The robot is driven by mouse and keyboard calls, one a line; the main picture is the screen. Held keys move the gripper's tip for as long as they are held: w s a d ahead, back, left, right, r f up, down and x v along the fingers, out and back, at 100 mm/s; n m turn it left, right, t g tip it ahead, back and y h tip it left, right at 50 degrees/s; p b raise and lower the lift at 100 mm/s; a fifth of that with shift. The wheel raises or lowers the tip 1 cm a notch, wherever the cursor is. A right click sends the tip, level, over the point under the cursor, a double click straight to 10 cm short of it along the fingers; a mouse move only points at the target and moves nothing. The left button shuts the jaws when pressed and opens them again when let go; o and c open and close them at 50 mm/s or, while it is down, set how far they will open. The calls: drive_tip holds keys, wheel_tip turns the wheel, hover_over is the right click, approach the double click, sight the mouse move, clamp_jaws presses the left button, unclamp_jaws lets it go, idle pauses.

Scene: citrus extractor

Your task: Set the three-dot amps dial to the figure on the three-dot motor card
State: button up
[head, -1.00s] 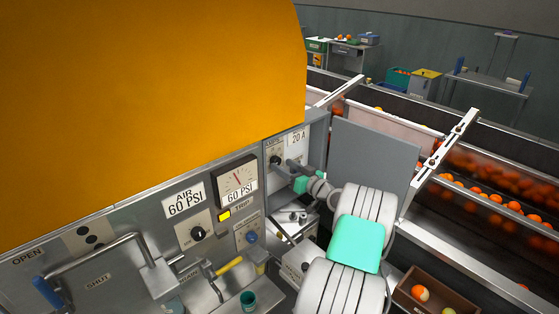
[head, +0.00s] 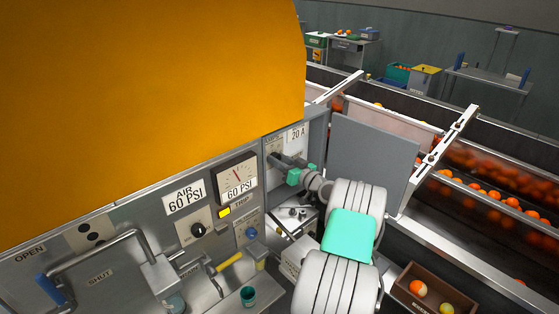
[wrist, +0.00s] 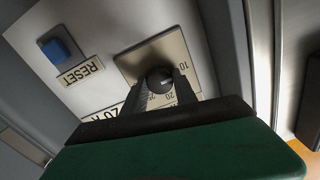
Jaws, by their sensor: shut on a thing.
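My gripper (wrist: 158,90) has its two dark fingers around the round dark knob of the amps dial (wrist: 127,64), shut on it. The dial's plate carries figures; 10, 20 and 25 show upside down, and the fingers hide part of the scale. I cannot tell where the pointer stands. In the head view my gripper (head: 283,163) reaches the dial from the right. A white card reading 20 A (head: 297,135) is fixed just above and right of the dial; part of it shows in the wrist view (wrist: 97,126). I cannot make out three dots on either.
A blue RESET button (wrist: 58,50) sits on the same panel. A grey guard plate (head: 370,165) stands right of my arm. A box of fruit (head: 435,290) is at lower right.

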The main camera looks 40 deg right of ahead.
clamp_jaws()
drive_tip(key=shift+f+m+b, duration=0.1)
drive_tip(key=shift+m+b, duration=0.2)
drive_tip(key=shift+b, duration=0.1)
drive_tip(key=shift+m+b, duration=1.3)
drive_tip(key=shift+m, duration=7.3)
